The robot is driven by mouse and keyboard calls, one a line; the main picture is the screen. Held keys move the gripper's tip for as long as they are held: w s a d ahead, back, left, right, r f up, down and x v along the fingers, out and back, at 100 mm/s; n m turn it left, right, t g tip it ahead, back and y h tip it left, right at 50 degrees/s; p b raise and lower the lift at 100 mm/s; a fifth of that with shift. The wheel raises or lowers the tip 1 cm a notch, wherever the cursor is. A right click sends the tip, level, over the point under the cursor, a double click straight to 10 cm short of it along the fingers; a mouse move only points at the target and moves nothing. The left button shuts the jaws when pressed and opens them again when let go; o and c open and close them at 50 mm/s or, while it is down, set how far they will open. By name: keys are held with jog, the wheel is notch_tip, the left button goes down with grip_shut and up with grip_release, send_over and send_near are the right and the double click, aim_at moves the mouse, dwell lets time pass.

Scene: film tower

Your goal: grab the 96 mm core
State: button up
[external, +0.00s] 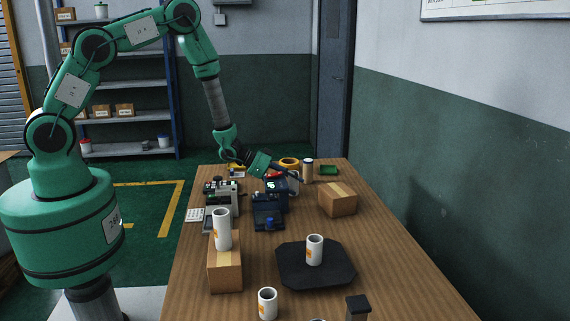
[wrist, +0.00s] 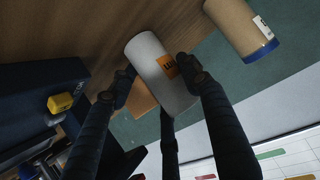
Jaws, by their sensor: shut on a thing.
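My gripper (external: 297,181) reaches over the far part of the table and is shut on a white core (external: 293,184). In the wrist view, the white core (wrist: 160,70) with an orange label lies between the dark fingers of my gripper (wrist: 157,75). The label is too small to read, so I cannot tell its size.
A brown roll (external: 307,171) stands close to my gripper; it shows in the wrist view (wrist: 240,28) with a blue end. Dark machines (external: 268,212) and a grey device (external: 222,197) crowd the left side. A cardboard box (external: 337,199) sits right. The right table edge is clear.

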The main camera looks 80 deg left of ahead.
jog(key=shift+r, duration=0.15)
notch_tip(320, 180, up, 10)
jog(key=p, duration=0.2)
dwell(0.4)
dwell(0.5)
